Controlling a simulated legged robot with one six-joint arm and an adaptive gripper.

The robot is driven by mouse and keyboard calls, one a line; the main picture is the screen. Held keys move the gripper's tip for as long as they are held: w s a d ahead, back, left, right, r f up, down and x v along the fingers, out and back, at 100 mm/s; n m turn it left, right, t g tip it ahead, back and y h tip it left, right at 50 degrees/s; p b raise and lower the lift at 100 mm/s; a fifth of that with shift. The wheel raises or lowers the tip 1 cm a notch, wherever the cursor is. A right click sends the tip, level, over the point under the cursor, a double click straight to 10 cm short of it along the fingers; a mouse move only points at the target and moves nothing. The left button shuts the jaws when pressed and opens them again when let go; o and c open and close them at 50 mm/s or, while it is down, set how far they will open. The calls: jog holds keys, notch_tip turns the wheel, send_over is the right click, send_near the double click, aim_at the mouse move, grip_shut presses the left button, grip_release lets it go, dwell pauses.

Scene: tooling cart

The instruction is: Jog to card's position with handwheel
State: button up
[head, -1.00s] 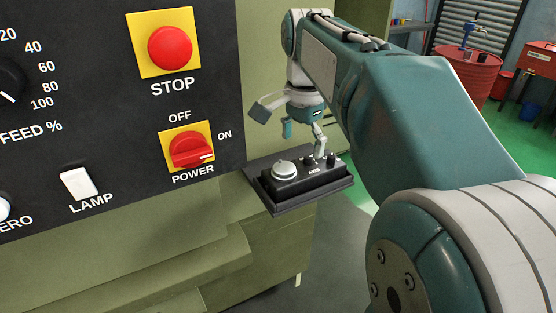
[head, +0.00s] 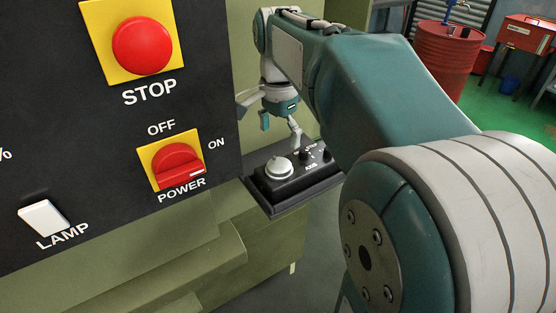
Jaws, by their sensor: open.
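The handwheel (head: 279,168) is a pale round dial on the left part of a small black control box (head: 318,179). Black knobs, one of them the AXIS knob (head: 304,156), sit to its right, near small STEP and AXIS labels. My gripper (head: 280,131) is open and empty, with its fingers pointing down. It hangs behind and above the box. One finger ends near the box's back edge, close to the knobs; whether it touches cannot be told. The card and any position readout are not in view.
The dark machine panel at left carries a red STOP button (head: 143,46), a red POWER switch (head: 178,165) and a white LAMP switch (head: 44,217). A green machine ledge (head: 150,260) runs below. My arm fills the right side. A red barrel (head: 455,58) stands far back.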

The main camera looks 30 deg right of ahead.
aim_at(279, 164)
notch_tip(279, 164, down, 7)
jog(key=shift+f, duration=0.15)
jog(key=c, duration=1)
